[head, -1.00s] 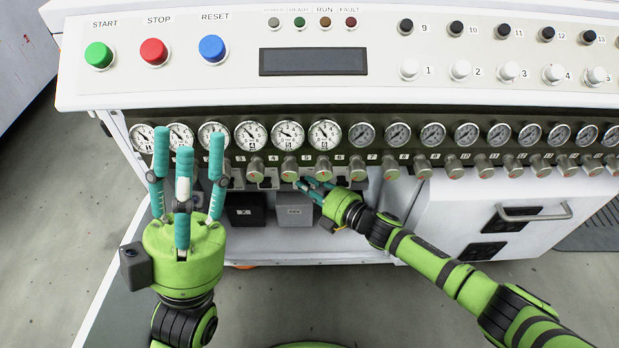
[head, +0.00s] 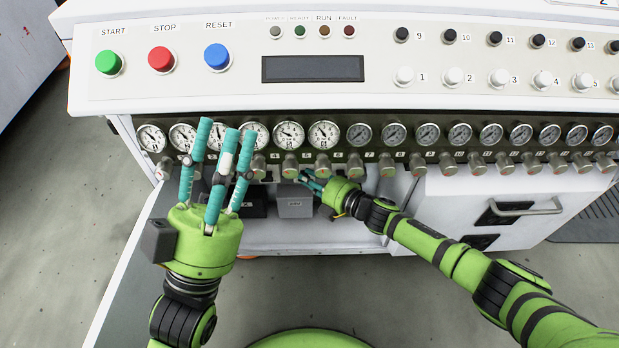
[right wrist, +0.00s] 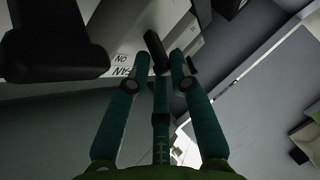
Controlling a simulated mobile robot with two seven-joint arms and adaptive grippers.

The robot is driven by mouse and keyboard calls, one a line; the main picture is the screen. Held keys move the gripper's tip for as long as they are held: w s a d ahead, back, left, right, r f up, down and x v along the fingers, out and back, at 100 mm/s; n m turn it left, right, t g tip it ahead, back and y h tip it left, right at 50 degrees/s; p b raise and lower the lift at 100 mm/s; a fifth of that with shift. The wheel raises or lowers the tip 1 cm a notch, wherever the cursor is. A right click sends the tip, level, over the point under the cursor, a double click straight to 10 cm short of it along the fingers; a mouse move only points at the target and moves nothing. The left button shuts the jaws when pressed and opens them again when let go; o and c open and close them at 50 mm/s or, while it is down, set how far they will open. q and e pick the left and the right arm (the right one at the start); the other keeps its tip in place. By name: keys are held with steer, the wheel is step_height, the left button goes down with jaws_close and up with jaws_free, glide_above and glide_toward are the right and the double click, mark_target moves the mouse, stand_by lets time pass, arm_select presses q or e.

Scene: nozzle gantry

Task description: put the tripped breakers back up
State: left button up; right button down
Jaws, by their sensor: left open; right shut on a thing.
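The breakers sit under the gauge row, in the shade of the panel, and are mostly hidden in the head view. In the right wrist view a black breaker handle (right wrist: 156,48) stands at a pale plate (right wrist: 125,48) with small upside-down lettering. My right gripper (head: 305,180) reaches under the panel; in the right wrist view its teal fingers (right wrist: 163,72) are closed around the lower end of that handle. Which position the handle is in I cannot tell. My left gripper (head: 227,135) is open and empty, fingers upward, in front of the left gauges.
A row of gauges (head: 324,135) with metal knobs runs along the panel. Above are a green (head: 108,63), a red (head: 161,60) and a blue button (head: 217,57). Grey boxes (head: 295,204) sit below. A white cabinet with a handle (head: 522,208) stands at right.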

steer(key=shift+w+r, duration=0.1)
steer(key=c, duration=1.1)
jaws_free()
steer(key=v, duration=0.8)
